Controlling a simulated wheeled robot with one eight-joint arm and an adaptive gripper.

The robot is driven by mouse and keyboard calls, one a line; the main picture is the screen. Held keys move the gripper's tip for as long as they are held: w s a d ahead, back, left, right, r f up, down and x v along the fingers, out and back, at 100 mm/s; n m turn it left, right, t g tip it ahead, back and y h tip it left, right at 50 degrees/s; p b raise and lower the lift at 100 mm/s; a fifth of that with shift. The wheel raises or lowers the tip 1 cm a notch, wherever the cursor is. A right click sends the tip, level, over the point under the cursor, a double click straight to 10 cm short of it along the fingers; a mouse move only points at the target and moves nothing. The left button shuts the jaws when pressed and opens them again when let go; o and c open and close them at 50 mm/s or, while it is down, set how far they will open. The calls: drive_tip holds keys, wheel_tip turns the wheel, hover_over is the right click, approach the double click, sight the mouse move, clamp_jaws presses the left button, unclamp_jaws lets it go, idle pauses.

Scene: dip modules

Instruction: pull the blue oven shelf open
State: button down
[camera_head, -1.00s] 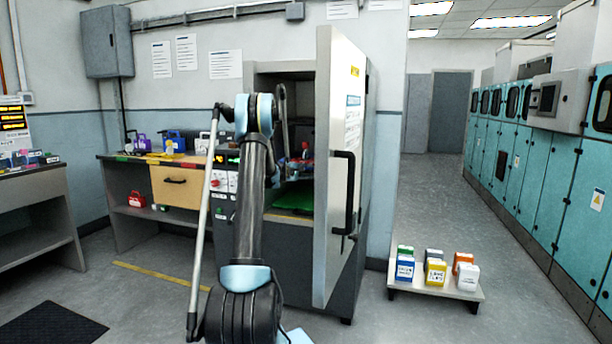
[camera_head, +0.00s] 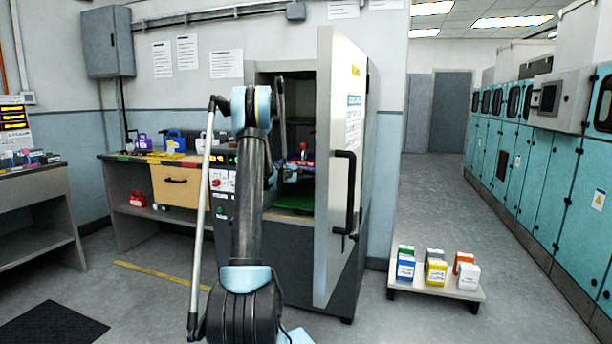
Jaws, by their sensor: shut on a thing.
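The oven (camera_head: 298,255) stands open in the middle of the view, its pale door (camera_head: 336,225) swung out to the right. Inside, a bluish shelf edge (camera_head: 291,176) shows in a narrow strip below red and blue items (camera_head: 303,156). A green shelf (camera_head: 303,198) lies below it. My gripper (camera_head: 274,172) is at the oven mouth by the bluish shelf, mostly hidden behind my arm. It is shut on the shelf; the fingertips and the exact contact are not clear.
The door with its black handle (camera_head: 345,195) bounds the right side of the opening. A low platform (camera_head: 450,288) with several small boxes is on the floor right. The aisle is free.

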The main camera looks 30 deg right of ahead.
drive_tip(key=s+a, duration=1.6)
drive_tip(key=a, duration=0.3)
drive_tip(key=shift+s+a, duration=0.3)
drive_tip(key=shift+s, duration=0.1)
drive_tip(key=c, duration=1.6)
unclamp_jaws()
drive_tip(key=shift+w+f, duration=0.1)
drive_tip(key=v, duration=1.2)
drive_tip(key=shift+w, duration=0.1)
